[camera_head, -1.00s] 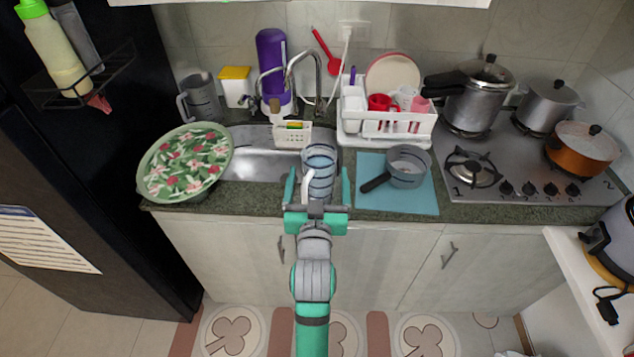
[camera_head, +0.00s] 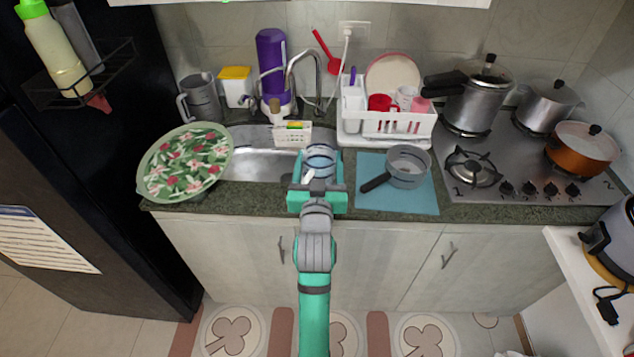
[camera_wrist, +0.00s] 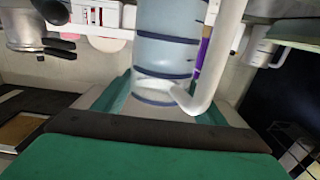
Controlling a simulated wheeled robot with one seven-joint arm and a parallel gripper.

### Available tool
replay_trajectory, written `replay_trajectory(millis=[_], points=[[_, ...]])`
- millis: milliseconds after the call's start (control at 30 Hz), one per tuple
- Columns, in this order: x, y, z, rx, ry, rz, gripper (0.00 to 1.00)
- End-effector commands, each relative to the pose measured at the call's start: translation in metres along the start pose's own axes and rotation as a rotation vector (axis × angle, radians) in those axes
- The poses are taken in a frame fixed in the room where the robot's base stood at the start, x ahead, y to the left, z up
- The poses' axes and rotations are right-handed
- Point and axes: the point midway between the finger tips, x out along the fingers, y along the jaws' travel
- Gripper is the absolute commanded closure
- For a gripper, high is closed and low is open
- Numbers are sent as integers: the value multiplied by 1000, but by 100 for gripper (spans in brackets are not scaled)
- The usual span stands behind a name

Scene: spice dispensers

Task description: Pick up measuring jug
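The measuring jug (camera_head: 321,157) is a clear blue vessel with dark bands and a pale handle, at the right end of the sink by the counter's front. It also fills the upper middle of the wrist view (camera_wrist: 167,55), its white handle toward the right. My green gripper (camera_head: 319,178) reaches it from the front, with one finger on each side. The fingers look closed in against the jug's sides in the head view. In the wrist view the fingers lie beside its lower end. The jug's base is hidden in the head view by my gripper.
A grey pan (camera_head: 408,167) on a blue mat (camera_head: 425,199) stands close to the right. A white dish rack (camera_head: 388,131) and the tap (camera_head: 318,75) stand behind. A floral plate (camera_head: 184,163) leans at the left. A grey jug (camera_head: 201,98) stands at the back left.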

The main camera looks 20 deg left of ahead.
Motion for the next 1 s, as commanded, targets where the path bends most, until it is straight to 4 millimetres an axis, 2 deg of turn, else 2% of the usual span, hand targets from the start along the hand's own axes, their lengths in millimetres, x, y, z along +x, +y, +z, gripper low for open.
replay_trajectory(millis=[33, 133, 167, 667, 1000], points=[[0, 0, 0, 0, 0, 0, 73], [0, 0, 0, 0, 0, 0, 97], [0, 0, -2, 0, 5, 0, 98], [0, 0, -7, 0, 6, 0, 98], [0, 2, -29, 0, 7, 2, 98]])
